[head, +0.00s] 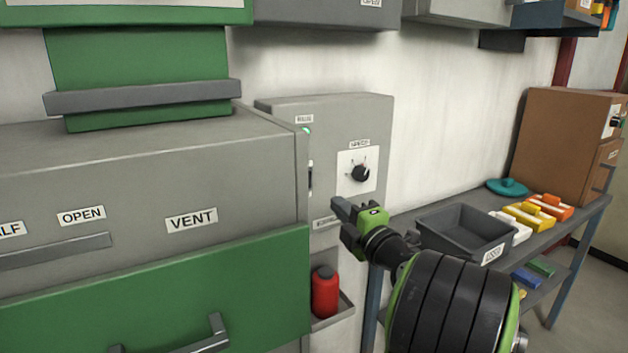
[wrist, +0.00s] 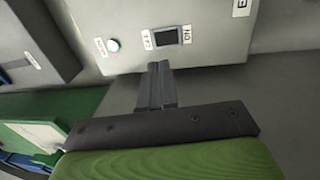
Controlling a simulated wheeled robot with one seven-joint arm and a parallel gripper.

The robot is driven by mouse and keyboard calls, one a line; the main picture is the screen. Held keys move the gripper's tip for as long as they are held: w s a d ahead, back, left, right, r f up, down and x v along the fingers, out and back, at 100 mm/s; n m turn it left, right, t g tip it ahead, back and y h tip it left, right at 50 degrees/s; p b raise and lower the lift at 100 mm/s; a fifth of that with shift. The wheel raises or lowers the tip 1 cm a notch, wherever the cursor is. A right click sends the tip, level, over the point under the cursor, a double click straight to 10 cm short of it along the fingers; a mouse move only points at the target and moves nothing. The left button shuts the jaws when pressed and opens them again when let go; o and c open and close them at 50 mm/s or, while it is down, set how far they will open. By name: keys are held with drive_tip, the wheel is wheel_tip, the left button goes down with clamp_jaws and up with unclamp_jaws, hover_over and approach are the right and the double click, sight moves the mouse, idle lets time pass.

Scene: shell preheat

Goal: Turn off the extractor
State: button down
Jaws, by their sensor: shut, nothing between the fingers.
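A grey control box (head: 275,103) hangs on the wall. Its front carries a dark knob (head: 360,173) under a label that seems to read SPEED. A dark rocker switch (wrist: 167,36) sits between small ON and OFF labels in the wrist view; in the head view the grey housing partly hides it. A green lamp (wrist: 114,45) beside it looks bright. Which way the rocker is tipped is unclear. My gripper (head: 340,207) is shut and empty, in front of the box's lower part. In the wrist view its fingertips (wrist: 154,68) point towards the switch, apparently just short of it.
A large grey housing labelled VENT (head: 255,190), with a green drawer (head: 150,300), stands at left and juts in front of the box. A red bottle (head: 325,292) stands on a small shelf below. A bench with a dark tray (head: 440,222) and coloured blocks is at right.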

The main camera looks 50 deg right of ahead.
drive_tip(key=p+x, duration=0.3)
drive_tip(key=x, duration=0.8)
drive_tip(key=shift+p, duration=0.3)
drive_tip(key=shift+w+r+g+y, duration=0.3)
drive_tip(key=shift+w+r+g, duration=0.1)
drive_tip(key=shift+r, duration=0.1)
drive_tip(key=shift+s+f, duration=0.1)
drive_tip(key=shift+f, duration=0.15)
